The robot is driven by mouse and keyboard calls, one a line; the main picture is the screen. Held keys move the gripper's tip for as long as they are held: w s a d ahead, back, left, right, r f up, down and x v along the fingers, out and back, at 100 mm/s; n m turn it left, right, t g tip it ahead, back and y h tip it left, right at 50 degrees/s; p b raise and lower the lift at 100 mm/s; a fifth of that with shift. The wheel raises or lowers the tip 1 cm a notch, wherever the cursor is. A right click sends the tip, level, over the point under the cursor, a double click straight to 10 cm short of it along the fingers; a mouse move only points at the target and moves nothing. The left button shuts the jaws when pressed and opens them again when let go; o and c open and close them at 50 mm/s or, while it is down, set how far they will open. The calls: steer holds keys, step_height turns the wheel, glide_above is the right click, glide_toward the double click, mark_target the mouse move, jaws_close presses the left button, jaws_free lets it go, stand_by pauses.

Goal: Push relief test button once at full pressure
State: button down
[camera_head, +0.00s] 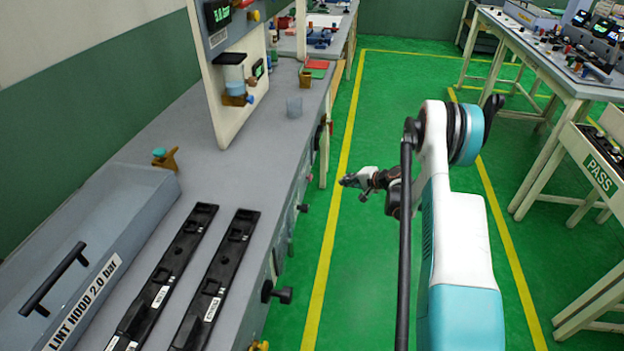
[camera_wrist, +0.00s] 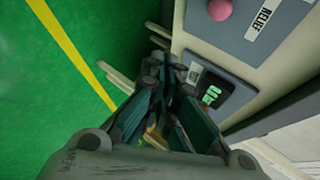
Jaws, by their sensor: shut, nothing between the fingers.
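The relief test button is a round pink-red knob (camera_wrist: 220,10) at the top of the wrist view, on a grey plate beside a label reading RELIEF (camera_wrist: 262,18). A small dark display (camera_wrist: 212,96) with green characters sits below it on the same pale panel; I cannot read it surely. My gripper (camera_wrist: 167,62) is shut and empty, in front of the panel and to the left of the button in the wrist view, apart from it. In the head view my gripper (camera_head: 350,182) is over the green aisle, right of the bench front.
The grey bench (camera_head: 240,165) runs along the left, with a lint hood (camera_head: 110,225) and two black trim strips (camera_head: 165,275) on it. Black knobs (camera_head: 278,292) stick out from its front. The green floor (camera_head: 395,75) is open. A table marked PASS (camera_head: 600,175) stands right.

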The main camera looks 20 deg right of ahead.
steer(key=w+a, duration=0.5)
steer(key=a, duration=0.2)
steer(key=shift+a, duration=0.15)
steer(key=shift+a, duration=0.1)
stand_by(1.5)
steer(key=shift+w+a, duration=0.2)
steer(key=shift+a, duration=0.1)
steer(key=shift+w+a, duration=0.25)
steer(key=shift+a, duration=0.15)
stand_by(1.1)
steer(key=shift+d, duration=0.1)
steer(key=shift+s+d, duration=0.5)
steer(key=shift+d, duration=0.15)
steer(key=shift+s+d, duration=0.1)
steer(key=s+d, duration=0.1)
steer(key=d, duration=0.1)
steer(key=s+d, duration=0.1)
steer(key=d, duration=0.1)
steer(key=shift+s, duration=0.3)
